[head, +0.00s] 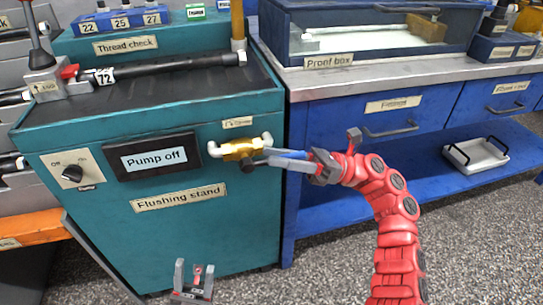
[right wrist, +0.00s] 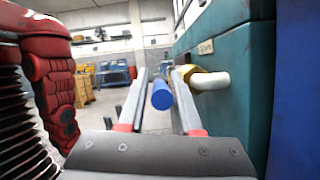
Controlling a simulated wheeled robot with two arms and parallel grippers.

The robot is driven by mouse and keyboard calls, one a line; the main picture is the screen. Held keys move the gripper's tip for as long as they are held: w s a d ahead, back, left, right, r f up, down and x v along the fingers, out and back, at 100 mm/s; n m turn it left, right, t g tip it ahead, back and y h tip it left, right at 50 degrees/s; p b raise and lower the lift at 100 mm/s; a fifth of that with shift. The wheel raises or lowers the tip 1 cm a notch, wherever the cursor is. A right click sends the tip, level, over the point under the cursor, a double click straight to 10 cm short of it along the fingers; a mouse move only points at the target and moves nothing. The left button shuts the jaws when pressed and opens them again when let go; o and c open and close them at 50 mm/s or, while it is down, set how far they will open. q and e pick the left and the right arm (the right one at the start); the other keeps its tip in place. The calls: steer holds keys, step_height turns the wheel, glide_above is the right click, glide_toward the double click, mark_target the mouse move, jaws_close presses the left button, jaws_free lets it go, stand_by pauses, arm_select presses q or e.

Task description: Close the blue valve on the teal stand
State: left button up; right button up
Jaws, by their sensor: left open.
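The teal flushing stand (head: 240,235) fills the left of the head view. A brass valve (head: 240,149) with pale pipe elbows is on its front face. Its blue lever (head: 291,154) points out to the right of the valve body. My right gripper (head: 268,160) is at the lever, with its fingers on either side of it. In the right wrist view, the lever's round blue end (right wrist: 162,96) sits between the two fingers, which look open with gaps beside it. My left gripper (head: 195,274) is open and empty, low in front of the stand.
A blue bench (head: 360,118) with drawers stands to the right. A white tray (head: 476,156) lies on its lower shelf. The speckled floor in front is clear.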

steer(key=shift+x, duration=0.9)
steer(key=shift+c, duration=0.2)
jaws_close()
stand_by(0.7)
